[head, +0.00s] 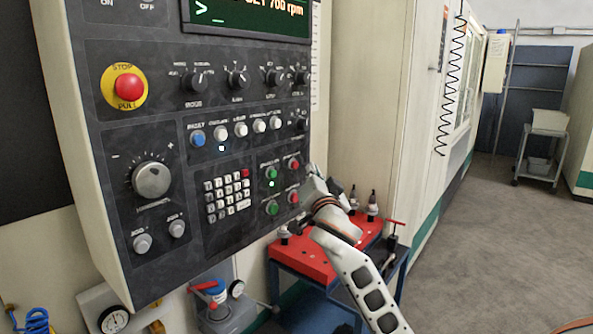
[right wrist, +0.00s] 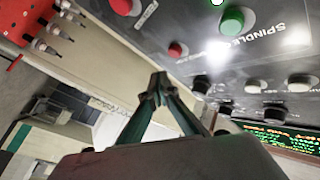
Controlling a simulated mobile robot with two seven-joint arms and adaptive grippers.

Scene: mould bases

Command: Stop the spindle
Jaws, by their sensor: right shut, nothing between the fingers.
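The grey control panel (head: 140,205) fills the left of the head view. Its lower right holds an upper red button (head: 293,163), a lower red button (head: 293,197), an upper green button (head: 271,172) and a lower green one (head: 272,208). A small lamp (head: 271,184) glows between the green buttons. My right gripper (head: 303,200) is beside the red buttons, shut and empty. In the right wrist view its fingertips (right wrist: 158,80) show apart from the upper red button (right wrist: 178,50); a SPINDLE label (right wrist: 262,37) is beside the upper green button (right wrist: 235,20). My left gripper is out of view.
A red-topped cart (head: 300,258) with tool holders stands below my right arm. A red emergency stop knob (head: 128,87) sits at the panel's upper left. The screen (head: 250,18) reads 700 rpm, partly cut off. Open floor (head: 500,250) lies to the right.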

